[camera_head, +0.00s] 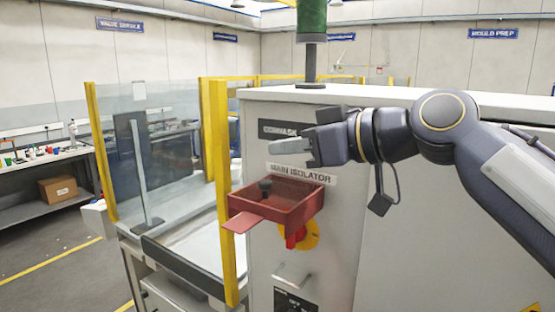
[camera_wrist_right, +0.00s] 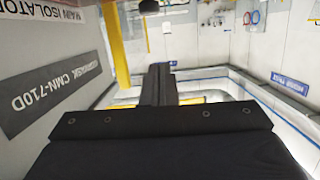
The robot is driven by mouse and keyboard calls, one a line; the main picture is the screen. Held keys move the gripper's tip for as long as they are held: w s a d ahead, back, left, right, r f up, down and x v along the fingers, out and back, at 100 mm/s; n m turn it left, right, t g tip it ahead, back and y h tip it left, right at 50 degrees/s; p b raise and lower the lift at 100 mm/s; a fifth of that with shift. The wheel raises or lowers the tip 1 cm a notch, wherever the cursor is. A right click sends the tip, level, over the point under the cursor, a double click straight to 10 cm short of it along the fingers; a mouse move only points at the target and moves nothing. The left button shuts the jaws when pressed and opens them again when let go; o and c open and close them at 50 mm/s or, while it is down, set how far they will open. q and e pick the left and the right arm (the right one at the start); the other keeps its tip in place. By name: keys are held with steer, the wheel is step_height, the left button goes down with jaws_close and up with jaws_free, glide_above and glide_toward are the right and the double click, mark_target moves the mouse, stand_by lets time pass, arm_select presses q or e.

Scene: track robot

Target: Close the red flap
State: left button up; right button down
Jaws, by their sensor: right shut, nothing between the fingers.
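The red flap (camera_head: 305,205) is a shallow, box-shaped cover on the front of the grey cabinet, below the MAIN ISOLATOR label (camera_head: 303,174). It sticks out from the panel with its hollow side up, and a flat red tab (camera_head: 243,223) points toward the lower left. A small dark knob (camera_head: 265,186) shows at its left part. Below it is a red switch handle on a yellow disc (camera_head: 312,236), partly hidden by the flap. My right gripper (camera_head: 277,148) is shut and empty, above the flap and apart from it; its fingers also show in the wrist view (camera_wrist_right: 158,82). My left gripper is out of view.
The cabinet top (camera_head: 400,94) carries a post with a green part (camera_head: 312,20). A yellow guard post (camera_head: 221,190) stands close left of the flap, with a clear panel (camera_head: 150,150) beyond. The space in front of the flap looks free.

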mark_target(276, 203)
steer(key=shift+w+a+p, duration=0.35)
steer(key=shift+w+a, duration=0.2)
steer(key=shift+a, duration=0.35)
step_height(276, 203, down, 3)
steer(key=shift+f+b, duration=0.15)
steer(key=shift+b, duration=0.4)
steer(key=shift+s+d+f, duration=0.1)
steer(key=shift+f, duration=0.4)
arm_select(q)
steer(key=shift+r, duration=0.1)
arm_select(e)
steer(key=shift+f, duration=0.15)
